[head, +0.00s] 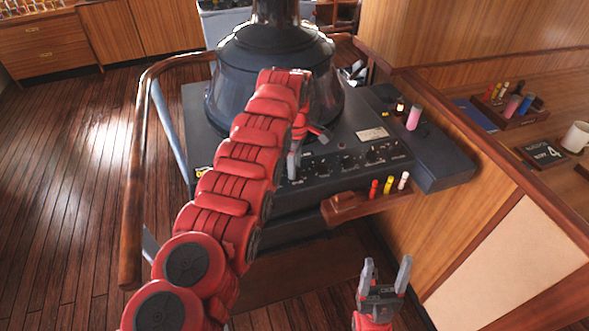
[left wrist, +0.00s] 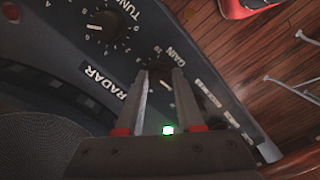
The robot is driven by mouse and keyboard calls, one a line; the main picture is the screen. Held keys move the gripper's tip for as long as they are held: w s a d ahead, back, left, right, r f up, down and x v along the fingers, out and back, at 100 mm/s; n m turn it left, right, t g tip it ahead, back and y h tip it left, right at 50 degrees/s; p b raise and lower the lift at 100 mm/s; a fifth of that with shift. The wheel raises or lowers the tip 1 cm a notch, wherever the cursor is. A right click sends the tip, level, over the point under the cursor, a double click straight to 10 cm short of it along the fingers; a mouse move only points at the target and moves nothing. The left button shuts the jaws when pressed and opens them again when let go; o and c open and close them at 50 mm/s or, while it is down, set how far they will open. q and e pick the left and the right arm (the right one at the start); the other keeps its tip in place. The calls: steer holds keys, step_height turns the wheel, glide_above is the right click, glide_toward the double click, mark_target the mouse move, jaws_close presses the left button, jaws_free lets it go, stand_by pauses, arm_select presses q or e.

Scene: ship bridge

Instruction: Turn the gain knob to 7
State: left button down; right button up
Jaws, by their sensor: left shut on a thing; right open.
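The radar console (head: 350,181) has a dark sloped panel with a row of black knobs. In the left wrist view the dark gain knob (left wrist: 165,86) with a white pointer mark sits between my left fingers, below the GAIN label (left wrist: 177,56). My left gripper (left wrist: 162,73) is shut on this knob. In the head view my left gripper (head: 296,160) is at the left part of the panel, and the gain knob is hidden there. The exact number it points to cannot be read. My right gripper (head: 386,268) is open and empty, low in front of the console.
A tuning knob (left wrist: 95,27) is beside the gain knob. A small wooden shelf (head: 346,207) with coloured markers sticks out below the panel. A wooden handrail (head: 134,180) curves round the left. A pink cylinder (head: 414,117) stands at the right, and a mug (head: 577,137) beyond.

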arm_select(q)
steer(key=shift+m+b, duration=0.3)
steer(key=shift+m, duration=1.1)
steer(key=m, duration=0.5)
steer(key=shift+m, duration=0.4)
steer(key=m, duration=0.4)
steer(key=shift+m, duration=0.3)
steer(key=m, duration=0.9)
steer(key=shift+m, duration=0.4)
steer(key=m, duration=0.3)
steer(key=shift+r+m, duration=0.1)
steer(key=shift+m, duration=0.2)
steer(key=shift+w+m+p, duration=0.1)
steer(key=shift+m+p, duration=0.25)
steer(key=shift+m, duration=1.15)
